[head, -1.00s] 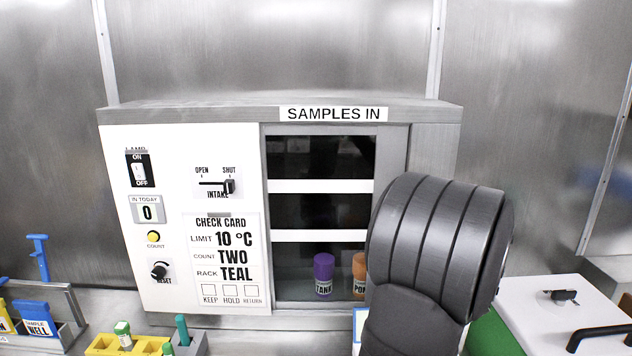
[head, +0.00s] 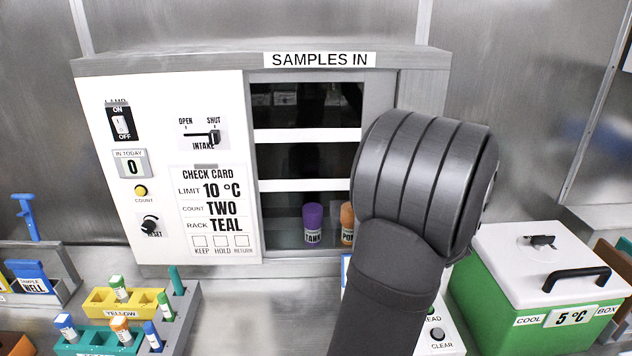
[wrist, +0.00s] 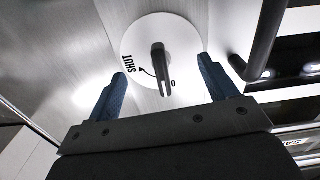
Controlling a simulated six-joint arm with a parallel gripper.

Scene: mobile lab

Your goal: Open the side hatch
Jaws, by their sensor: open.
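In the wrist view, a round white plate (wrist: 185,32) sits on a bare metal panel (wrist: 70,40). It carries a dark lever (wrist: 160,68), the word SHUT and an arrow; the other word is mostly hidden. A dark bar handle (wrist: 267,42) stands to the right of the plate. My gripper (wrist: 162,66) is open, its blue fingers apart on either side of the lever in the picture. I cannot tell how far they are from it. In the head view, my arm covers part of the SAMPLES IN cabinet (head: 160,85), and neither gripper nor lever shows.
Purple (head: 313,222) and orange (head: 347,220) capped tubes stand behind the cabinet's glass. A green cool box (head: 490,310) with a white lid stands at the right. A yellow rack (head: 98,302) and a teal rack (head: 90,338) hold vials at the front left.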

